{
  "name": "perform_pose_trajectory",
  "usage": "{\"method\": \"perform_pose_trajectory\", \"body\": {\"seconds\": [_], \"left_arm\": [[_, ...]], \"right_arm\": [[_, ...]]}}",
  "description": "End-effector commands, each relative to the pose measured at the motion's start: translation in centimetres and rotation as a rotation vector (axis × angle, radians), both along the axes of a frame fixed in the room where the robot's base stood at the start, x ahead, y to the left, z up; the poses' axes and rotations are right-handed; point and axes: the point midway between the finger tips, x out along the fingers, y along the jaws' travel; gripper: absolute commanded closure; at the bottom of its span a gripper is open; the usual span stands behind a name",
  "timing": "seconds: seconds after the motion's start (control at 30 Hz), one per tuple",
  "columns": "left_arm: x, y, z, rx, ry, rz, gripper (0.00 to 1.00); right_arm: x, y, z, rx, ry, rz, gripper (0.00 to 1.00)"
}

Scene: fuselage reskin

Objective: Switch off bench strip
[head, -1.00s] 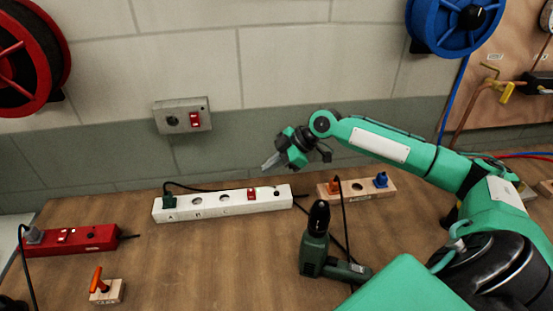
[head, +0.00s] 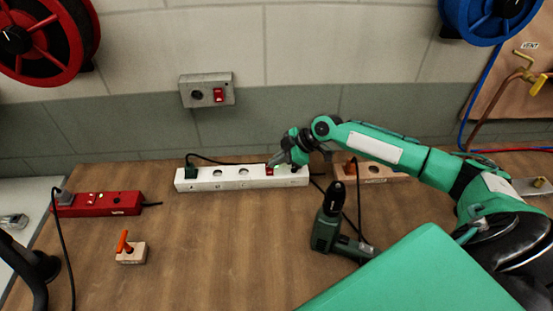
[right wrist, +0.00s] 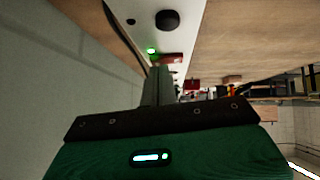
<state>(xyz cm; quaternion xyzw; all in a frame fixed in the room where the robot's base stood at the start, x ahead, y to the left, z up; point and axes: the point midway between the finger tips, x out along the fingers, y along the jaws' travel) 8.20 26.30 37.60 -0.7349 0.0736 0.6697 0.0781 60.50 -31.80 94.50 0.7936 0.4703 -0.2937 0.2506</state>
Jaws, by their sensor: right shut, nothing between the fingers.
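The white bench strip (head: 215,181) lies along the back of the wooden bench, with a dark green plug at its left end and a red switch (head: 270,171) right of its sockets. My right gripper (head: 274,163) is shut and empty, with its fingertips at the red switch; I cannot tell if they touch it. In the right wrist view the shut fingers (right wrist: 159,84) point at the red switch (right wrist: 171,58), partly hidden behind them. A green light (right wrist: 151,50) glows beside it. My left gripper is not in view.
A red strip (head: 97,206) lies at the left, with an orange-handled block (head: 131,254) in front of it. A green drill (head: 327,228) and a wooden socket block (head: 372,174) are near my right arm. A grey wall switch box (head: 207,91) is above. The bench's middle front is clear.

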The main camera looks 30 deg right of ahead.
Motion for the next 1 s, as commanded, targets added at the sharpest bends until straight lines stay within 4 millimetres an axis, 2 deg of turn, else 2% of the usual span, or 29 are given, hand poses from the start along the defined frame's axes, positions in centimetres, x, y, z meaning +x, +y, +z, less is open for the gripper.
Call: {"method": "perform_pose_trajectory", "body": {"seconds": [0.1,0.43,0.73,1.0], "left_arm": [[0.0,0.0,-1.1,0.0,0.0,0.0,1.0],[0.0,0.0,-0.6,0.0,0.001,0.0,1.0],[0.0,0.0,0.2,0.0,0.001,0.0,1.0],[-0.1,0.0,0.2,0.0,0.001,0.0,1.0]], "right_arm": [[0.2,0.0,-0.9,0.002,0.001,0.0,1.0],[0.0,0.0,-0.6,-0.001,0.005,0.002,1.0],[-1.3,0.6,-0.4,0.0,0.008,0.003,1.0],[-1.4,0.7,-0.4,0.001,0.006,0.001,1.0]]}}
